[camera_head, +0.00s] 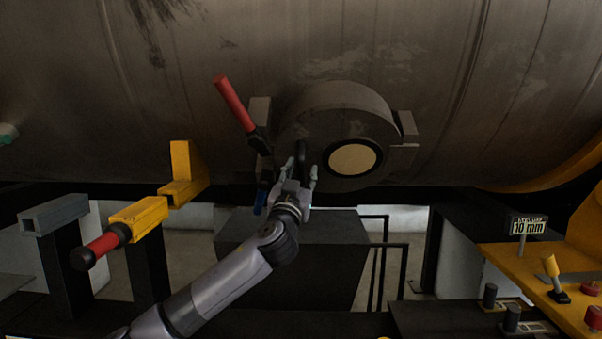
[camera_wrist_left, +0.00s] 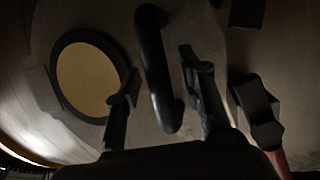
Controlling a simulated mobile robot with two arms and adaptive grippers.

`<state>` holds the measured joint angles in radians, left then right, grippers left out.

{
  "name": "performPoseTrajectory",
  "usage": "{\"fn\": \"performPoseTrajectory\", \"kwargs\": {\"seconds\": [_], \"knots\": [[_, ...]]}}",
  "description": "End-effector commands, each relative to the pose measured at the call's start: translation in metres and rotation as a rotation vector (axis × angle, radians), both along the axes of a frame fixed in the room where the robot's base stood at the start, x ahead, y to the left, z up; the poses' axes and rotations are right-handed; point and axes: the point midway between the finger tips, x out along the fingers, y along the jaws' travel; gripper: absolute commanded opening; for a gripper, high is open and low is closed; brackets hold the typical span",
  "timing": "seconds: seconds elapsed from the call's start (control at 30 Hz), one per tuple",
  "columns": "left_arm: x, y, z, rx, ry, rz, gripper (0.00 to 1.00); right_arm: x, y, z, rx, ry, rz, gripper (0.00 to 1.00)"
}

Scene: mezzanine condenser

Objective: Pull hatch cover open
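The hatch cover (camera_head: 335,112) is a round, worn grey metal lid on the big tank, with a tan disc (camera_head: 352,158) ringed in black. Its black bar handle (camera_head: 301,155) sits left of the disc and also shows in the left wrist view (camera_wrist_left: 157,70). My left gripper (camera_head: 301,173) is just below and in front of the handle. In the left wrist view, its two fingers (camera_wrist_left: 158,77) are apart, with the handle showing between them and gaps on both sides. Contact does not show. My right gripper is not in view.
A red-handled lever (camera_head: 235,104) stands left of the cover, close to my left gripper. A yellow bracket with a red grip (camera_head: 101,244) is at lower left. A dark box (camera_head: 330,240) stands below the hatch. A yellow control panel (camera_head: 540,275) is at right.

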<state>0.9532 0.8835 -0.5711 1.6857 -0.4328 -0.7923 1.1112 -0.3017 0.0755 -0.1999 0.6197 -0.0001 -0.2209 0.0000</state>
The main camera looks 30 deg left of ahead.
Motion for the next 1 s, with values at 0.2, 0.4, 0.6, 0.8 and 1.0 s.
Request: {"fn": "performPoseTrajectory", "kwargs": {"seconds": [0.2, 0.4, 0.6, 0.8, 1.0], "knots": [[-0.0001, 0.0, -0.0002, 0.0, 0.001, 0.0, 0.21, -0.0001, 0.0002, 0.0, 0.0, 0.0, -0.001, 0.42], [-0.0001, 0.0, -0.0002, 0.0, 0.001, 0.0, 0.07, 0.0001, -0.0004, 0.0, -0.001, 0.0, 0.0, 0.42], [-0.0002, 0.0001, -0.0002, 0.0, 0.001, 0.0, 0.0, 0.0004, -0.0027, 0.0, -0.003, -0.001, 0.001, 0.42], [-0.0002, 0.0001, -0.0002, 0.0, 0.001, 0.0, 0.0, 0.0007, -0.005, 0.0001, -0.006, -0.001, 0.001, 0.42], [-0.0003, 0.0, -0.0002, -0.001, 0.001, 0.0, 0.0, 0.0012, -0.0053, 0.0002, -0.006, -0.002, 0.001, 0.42]]}}
